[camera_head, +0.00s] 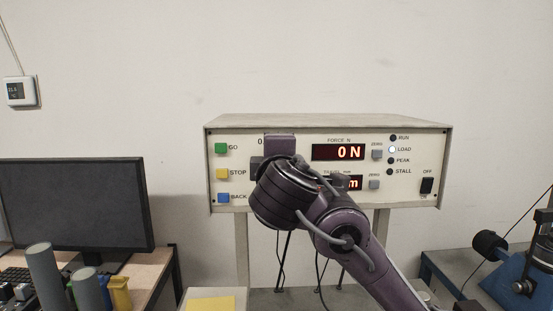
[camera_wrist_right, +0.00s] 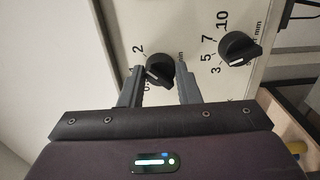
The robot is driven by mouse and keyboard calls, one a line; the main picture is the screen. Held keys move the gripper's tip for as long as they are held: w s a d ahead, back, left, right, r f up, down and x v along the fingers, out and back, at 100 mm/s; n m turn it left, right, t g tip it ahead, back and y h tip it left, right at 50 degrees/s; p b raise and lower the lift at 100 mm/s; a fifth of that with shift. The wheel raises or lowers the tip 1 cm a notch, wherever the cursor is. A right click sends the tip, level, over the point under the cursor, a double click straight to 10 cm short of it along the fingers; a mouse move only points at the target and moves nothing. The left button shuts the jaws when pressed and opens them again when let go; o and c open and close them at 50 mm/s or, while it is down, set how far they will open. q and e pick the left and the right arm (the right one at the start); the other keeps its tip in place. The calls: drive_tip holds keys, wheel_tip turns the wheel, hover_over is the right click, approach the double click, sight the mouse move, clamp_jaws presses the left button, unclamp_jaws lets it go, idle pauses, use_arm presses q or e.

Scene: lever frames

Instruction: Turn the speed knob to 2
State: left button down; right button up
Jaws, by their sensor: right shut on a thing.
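The speed knob (camera_wrist_right: 160,69) is a black pointer knob on the cream panel, beside the printed numbers 2, 1 and 0.5. Its pale mark seems to face the low end, around 0.5 to 1, but the exact number is hard to read. My right gripper (camera_wrist_right: 158,77) has one finger on each side of this knob and is shut on it. In the head view my right gripper and wrist cover the knob on the cream control box (camera_head: 300,205). My left gripper is in neither view.
A second black knob (camera_wrist_right: 239,48), marked 3, 5, 7 and 10, sits close to the right finger. The box carries green, yellow and blue buttons (camera_head: 222,173), a force display (camera_head: 338,152) reading 0 N, and an OFF switch (camera_head: 427,186). A monitor (camera_head: 75,200) stands left.

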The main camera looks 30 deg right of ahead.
drive_tip(key=o, duration=1)
drive_tip(key=shift+b+v, duration=0.85)
drive_tip(key=shift+v, duration=3)
